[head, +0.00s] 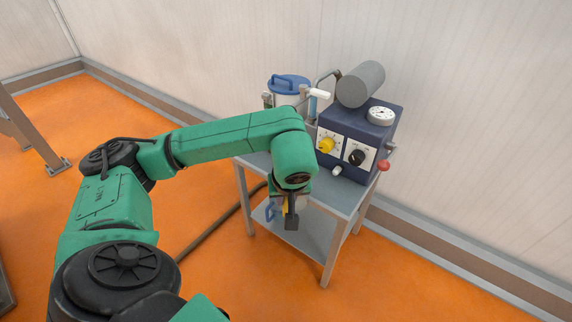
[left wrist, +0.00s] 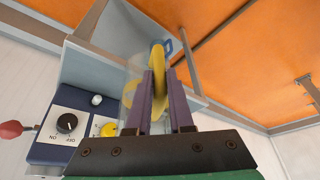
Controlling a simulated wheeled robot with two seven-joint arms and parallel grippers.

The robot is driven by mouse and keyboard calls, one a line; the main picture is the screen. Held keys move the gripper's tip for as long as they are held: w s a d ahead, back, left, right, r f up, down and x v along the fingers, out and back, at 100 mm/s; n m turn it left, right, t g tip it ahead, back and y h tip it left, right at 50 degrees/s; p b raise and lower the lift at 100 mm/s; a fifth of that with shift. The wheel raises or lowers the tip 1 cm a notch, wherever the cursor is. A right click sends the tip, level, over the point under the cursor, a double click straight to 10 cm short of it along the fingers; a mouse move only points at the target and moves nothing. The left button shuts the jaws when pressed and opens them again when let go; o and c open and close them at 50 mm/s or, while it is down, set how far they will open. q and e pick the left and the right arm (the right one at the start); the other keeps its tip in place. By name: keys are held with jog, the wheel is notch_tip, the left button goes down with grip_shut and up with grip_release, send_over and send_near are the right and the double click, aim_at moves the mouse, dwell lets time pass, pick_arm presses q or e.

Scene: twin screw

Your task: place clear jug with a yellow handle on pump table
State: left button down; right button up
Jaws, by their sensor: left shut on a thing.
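My left gripper (head: 290,217) is shut on the yellow handle of the clear jug (left wrist: 158,72); the handle lies between the two fingers in the left wrist view (left wrist: 160,88). The jug's clear body is hard to make out, and my arm hides most of it in the head view. The pump table (head: 340,195) is a grey metal table with a lower shelf. The gripper is at the front left edge of its top. I cannot tell whether the jug touches the table. My right gripper is not in view.
A dark blue pump unit (head: 345,143) with knobs, a gauge and a grey cylinder stands on the table top. A blue-lidded container (head: 289,86) is at the back left. A small blue part (head: 270,211) shows by the gripper. A hose (head: 222,220) lies on the orange floor.

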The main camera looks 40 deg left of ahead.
pick_arm(q)
jog(key=w+a, duration=0.2)
jog(key=w+a+f, duration=0.1)
jog(key=w+a, duration=0.5)
jog(key=shift+a+f, duration=0.1)
jog(key=shift+f, duration=0.25)
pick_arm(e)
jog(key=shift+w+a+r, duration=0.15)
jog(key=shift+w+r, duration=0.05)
pick_arm(q)
jog(key=shift+f, duration=0.15)
jog(key=c, duration=0.8)
grip_release()
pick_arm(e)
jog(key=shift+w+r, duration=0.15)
